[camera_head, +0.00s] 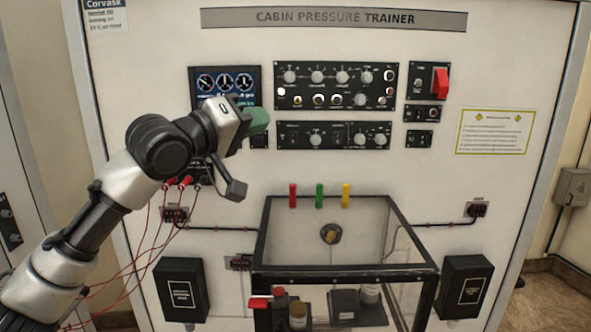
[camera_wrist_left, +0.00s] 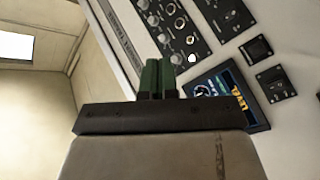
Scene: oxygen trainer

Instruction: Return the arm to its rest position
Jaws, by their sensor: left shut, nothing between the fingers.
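My left arm comes in from the left in the head view and reaches up in front of the panel. Its left gripper (camera_head: 257,121) has green fingers and is beside the gauge screen and the knob panels, which it partly overlaps in the picture. In the left wrist view the two green fingers (camera_wrist_left: 158,76) are close together, shut, with nothing between them. I cannot tell how far the fingertips are from the panel. My right gripper is in neither view.
The cabin pressure trainer panel (camera_head: 400,185) fills the background. It carries a gauge screen (camera_head: 226,80), knob panels (camera_head: 336,85) and a red switch cover (camera_head: 440,84). Red cables (camera_head: 152,230) hang near my arm. A black-framed clear box (camera_head: 345,270) stands out below.

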